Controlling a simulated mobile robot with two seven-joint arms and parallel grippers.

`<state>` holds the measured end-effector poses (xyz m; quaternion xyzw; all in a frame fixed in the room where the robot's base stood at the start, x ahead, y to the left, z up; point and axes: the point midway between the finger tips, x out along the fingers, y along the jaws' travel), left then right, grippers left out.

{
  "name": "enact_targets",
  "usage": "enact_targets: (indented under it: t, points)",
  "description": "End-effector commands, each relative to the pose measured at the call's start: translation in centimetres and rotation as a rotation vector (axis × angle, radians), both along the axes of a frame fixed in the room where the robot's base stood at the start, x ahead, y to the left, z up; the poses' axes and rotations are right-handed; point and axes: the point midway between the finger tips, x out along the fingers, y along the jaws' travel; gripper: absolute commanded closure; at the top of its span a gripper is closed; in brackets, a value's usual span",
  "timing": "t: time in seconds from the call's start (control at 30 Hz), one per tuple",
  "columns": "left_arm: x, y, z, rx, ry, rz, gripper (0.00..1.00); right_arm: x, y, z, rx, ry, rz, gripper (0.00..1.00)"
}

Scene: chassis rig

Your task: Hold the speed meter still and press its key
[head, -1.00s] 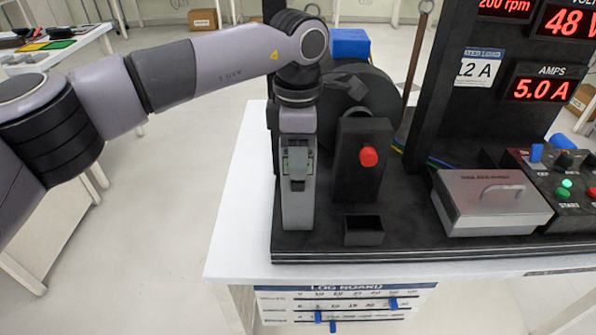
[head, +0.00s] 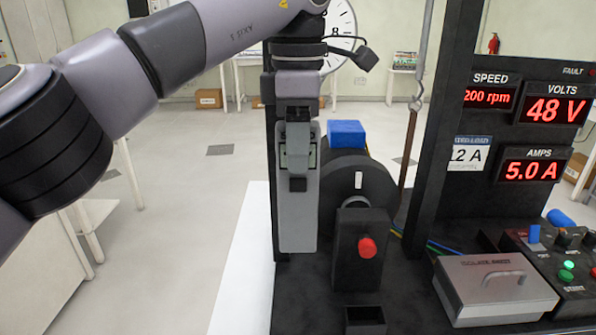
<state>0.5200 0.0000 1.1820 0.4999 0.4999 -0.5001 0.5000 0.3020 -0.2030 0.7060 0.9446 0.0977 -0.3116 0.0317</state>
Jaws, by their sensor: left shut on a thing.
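My left gripper (head: 298,184) points down at the end of its arm, in the middle of the head view. It is shut on the speed meter (head: 298,225), a tall grey handheld body held upright. A greenish display shows on both sides of the grey finger in front of it. The meter is left of the dark disc (head: 372,190), which has a white mark. I cannot tell the gap between them. My right gripper is out of view.
A black block with a red button (head: 367,247) stands in front of the disc, an open black holder (head: 365,316) below it. A grey lidded box (head: 494,288) and control panel (head: 570,262) are to the right. The speed readout (head: 488,97) shows 200 rpm.

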Motion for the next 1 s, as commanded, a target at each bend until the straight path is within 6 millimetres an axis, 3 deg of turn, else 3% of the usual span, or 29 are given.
enact_targets:
  t: [0.13, 0.5, 1.0]
  points:
    - [0.0, 0.0, 1.2, 0.000, -0.001, 0.000, 1.00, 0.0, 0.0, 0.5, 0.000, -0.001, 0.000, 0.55]
    - [0.0, 0.0, 1.3, 0.000, -0.001, -0.001, 1.00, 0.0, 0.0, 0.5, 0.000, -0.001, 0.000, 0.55]
    - [0.0, 0.0, -0.6, 0.000, 0.000, -0.001, 1.00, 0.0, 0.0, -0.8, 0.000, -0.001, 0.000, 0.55]
